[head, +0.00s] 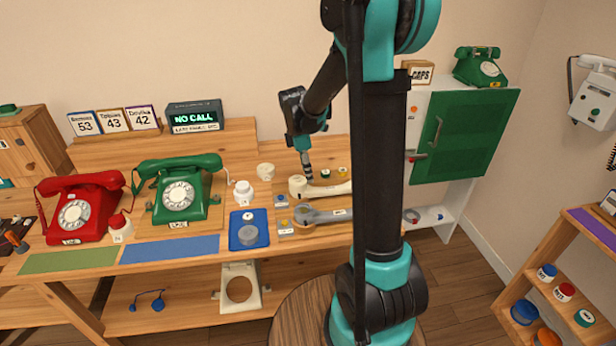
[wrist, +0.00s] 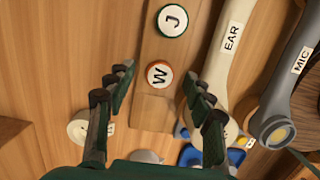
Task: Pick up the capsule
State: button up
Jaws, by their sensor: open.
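My gripper (head: 308,175) is open and empty, pointing down over the back of the bench near the cream handset's left end. In the wrist view its fingers (wrist: 157,80) spread on either side of a round piece marked W (wrist: 159,73) with an orange rim. A round piece marked J (wrist: 172,20) with a dark green rim lies beyond it on the same wooden strip. No thing is labelled capsule, so I cannot tell which one it is. A grey round disc (head: 248,235) lies on a blue tray (head: 235,216) at the bench front.
The cream handset marked EAR (wrist: 228,45) and the grey handset marked MIC (wrist: 290,75) lie right of the fingers. A white jar (head: 243,193), a green phone (head: 180,195) and a red phone (head: 75,213) stand left along the bench. A green cabinet (head: 470,130) is at right.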

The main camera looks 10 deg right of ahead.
jog(key=shift+c, duration=0.3)
jog(key=c, duration=1)
jog(key=shift+c, duration=0.2)
